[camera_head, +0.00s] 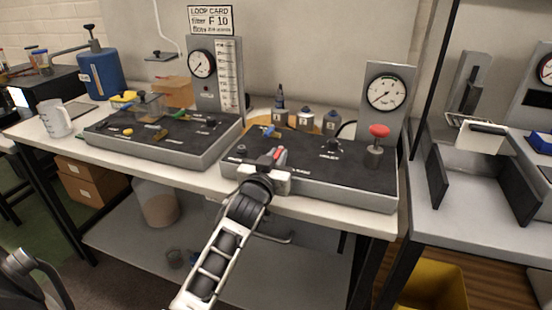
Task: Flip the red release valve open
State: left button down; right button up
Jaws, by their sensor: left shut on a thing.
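The red release valve (281,156) shows as a small red lever near the front of the right-hand black-topped panel (345,172). It sticks up at a tilt between the fingertips of my left gripper (274,160), which is shut on it. The gripper hides the valve's base and part of the label beside it. My right gripper is not in view.
A red mushroom knob (379,131) and a round gauge (386,92) stand at the panel's right. Small bottles (305,118) stand behind the panel. A second panel (165,137) is to the left. A clear cup (55,118) stands at the bench's left end.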

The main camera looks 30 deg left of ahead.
pick_arm(q)
jog(key=c, duration=1.4)
grip_release()
jog(key=shift+c, duration=0.2)
jog(key=b+v, duration=0.1)
jog(key=v, duration=1.5)
jog(key=shift+d, duration=0.1)
jog(key=s+d+f+m+g+h, duration=0.2)
jog(key=s+d+f, duration=0.3)
jog(key=f, duration=0.5)
jog(key=s+d+f+m+g+h, duration=0.3)
jog(key=s+d+f+g+h, duration=0.2)
jog(key=d+f, duration=0.5)
jog(key=shift+s+f+m+h, duration=0.3)
jog(key=shift+s+f, duration=0.25)
jog(key=shift+f, duration=0.25)
